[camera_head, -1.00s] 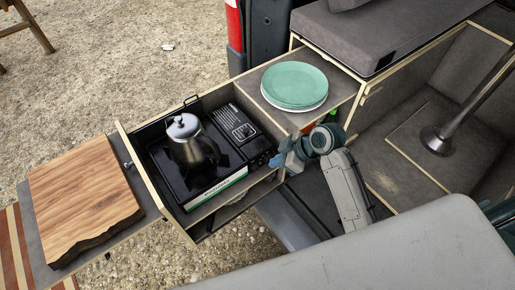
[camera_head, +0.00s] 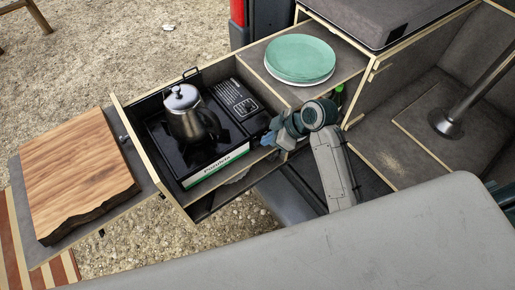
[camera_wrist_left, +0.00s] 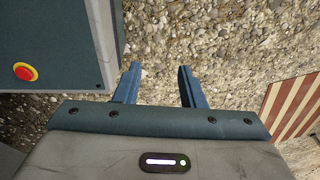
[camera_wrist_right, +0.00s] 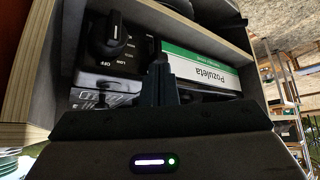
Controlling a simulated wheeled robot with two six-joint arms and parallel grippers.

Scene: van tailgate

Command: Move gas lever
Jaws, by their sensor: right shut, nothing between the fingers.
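The portable gas stove (camera_head: 192,158) sits in the pulled-out drawer with a steel kettle (camera_head: 190,120) on it. In the head view the right gripper (camera_head: 268,138) is at the stove's right end. My left gripper (camera_wrist_left: 158,76) is open and empty above gravel.
The drawer's wooden wall (camera_head: 150,155) surrounds the stove. A green plate (camera_head: 300,56) lies on the counter right of it. A wooden cutting board (camera_head: 78,172) lies on a side shelf at left. A red button (camera_wrist_left: 25,72) shows on a panel in the left wrist view.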

